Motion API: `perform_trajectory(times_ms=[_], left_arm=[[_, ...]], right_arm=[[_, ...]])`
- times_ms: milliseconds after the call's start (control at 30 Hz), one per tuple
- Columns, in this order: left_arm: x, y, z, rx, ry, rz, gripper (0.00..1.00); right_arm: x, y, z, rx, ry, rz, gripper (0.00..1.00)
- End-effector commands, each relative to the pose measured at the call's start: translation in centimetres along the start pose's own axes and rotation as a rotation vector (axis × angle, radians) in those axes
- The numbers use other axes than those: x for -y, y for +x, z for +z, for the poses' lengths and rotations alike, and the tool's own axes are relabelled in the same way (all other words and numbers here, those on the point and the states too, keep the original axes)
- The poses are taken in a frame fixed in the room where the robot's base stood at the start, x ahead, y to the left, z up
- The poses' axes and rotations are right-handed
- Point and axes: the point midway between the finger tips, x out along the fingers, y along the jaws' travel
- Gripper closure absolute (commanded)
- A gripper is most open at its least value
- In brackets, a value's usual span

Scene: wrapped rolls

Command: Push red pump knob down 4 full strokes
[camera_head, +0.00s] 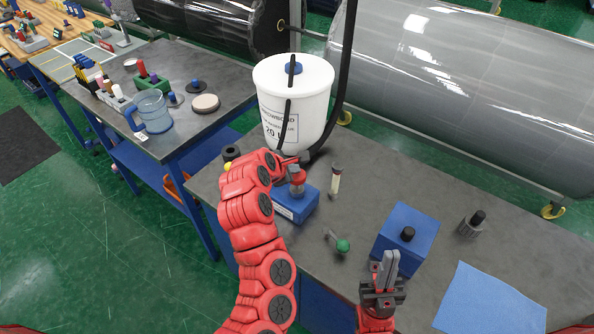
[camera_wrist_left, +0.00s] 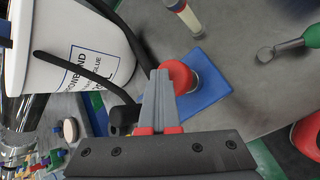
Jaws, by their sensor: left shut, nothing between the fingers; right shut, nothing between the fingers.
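The red pump knob (camera_wrist_left: 183,75) shows in the left wrist view above a blue base (camera_wrist_left: 212,92). In the head view the pump stands on its blue base (camera_head: 291,208) near the table's left edge, and my left arm partly hides its top. My left gripper (camera_wrist_left: 158,73) is shut and empty. Its tips overlap the left side of the knob in the left wrist view; whether they touch it I cannot tell. My right gripper (camera_head: 388,263) is shut and empty, in front of the blue box.
A white bucket (camera_head: 303,95) with a black hose stands behind the pump. A small vial (camera_head: 335,184), a green-handled tool (camera_head: 342,245), a blue box (camera_head: 414,228), a dark bottle (camera_head: 471,224) and a blue cloth (camera_head: 490,303) lie to the right.

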Motion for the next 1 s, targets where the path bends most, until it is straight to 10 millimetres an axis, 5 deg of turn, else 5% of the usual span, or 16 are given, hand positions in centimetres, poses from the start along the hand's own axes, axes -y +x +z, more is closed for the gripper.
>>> perform_trajectory(times_ms=[1000], left_arm=[[0.78, 0.94, -0.76, -0.003, 0.0, -0.003, 1.0]], right_arm=[[0.03, -0.55, 0.09, 0.0, 0.0, 0.0, 1.0]])
